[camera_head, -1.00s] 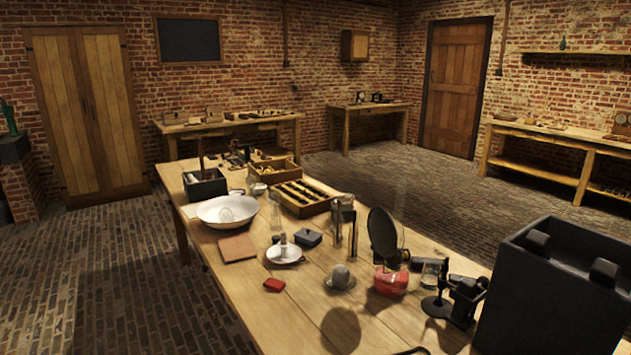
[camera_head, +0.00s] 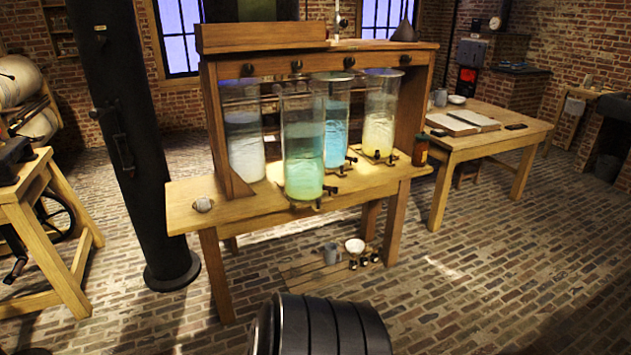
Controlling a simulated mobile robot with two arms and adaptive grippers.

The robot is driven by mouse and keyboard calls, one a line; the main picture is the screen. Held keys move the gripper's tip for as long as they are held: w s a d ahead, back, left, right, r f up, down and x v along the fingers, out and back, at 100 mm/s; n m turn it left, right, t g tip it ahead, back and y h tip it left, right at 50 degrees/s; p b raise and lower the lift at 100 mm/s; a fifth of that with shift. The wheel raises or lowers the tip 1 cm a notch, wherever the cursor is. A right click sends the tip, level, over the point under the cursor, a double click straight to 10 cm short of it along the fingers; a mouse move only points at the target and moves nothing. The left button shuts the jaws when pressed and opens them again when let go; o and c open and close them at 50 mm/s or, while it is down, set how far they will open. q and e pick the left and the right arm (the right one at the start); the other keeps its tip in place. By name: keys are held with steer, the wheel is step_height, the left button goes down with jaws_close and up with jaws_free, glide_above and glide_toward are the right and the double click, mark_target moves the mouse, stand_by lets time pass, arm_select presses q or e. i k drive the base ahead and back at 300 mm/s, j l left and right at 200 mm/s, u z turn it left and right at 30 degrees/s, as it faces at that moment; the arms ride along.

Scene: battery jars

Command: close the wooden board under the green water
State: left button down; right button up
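A tall glass jar of green water (camera_head: 304,160) stands at the front of a wooden stand (camera_head: 240,210), in the head view. Under its base is a small wooden board (camera_head: 300,203) with dark fittings along its front edge. The board is small and partly covered by the jar, so I cannot tell whether its fittings are open or closed. Behind stand a jar of pale whitish water (camera_head: 245,148), a jar of blue water (camera_head: 337,130) and a jar of yellow water (camera_head: 379,125). Neither of my grippers is in view.
A thick black column (camera_head: 135,150) stands left of the stand. A brown bottle (camera_head: 420,150) is at its right end. A table with an open book (camera_head: 462,122) is to the right. A low board (camera_head: 310,275) with small vessels lies on the floor below.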

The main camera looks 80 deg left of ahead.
mark_target(317, 206)
steer(key=u, duration=2.8)
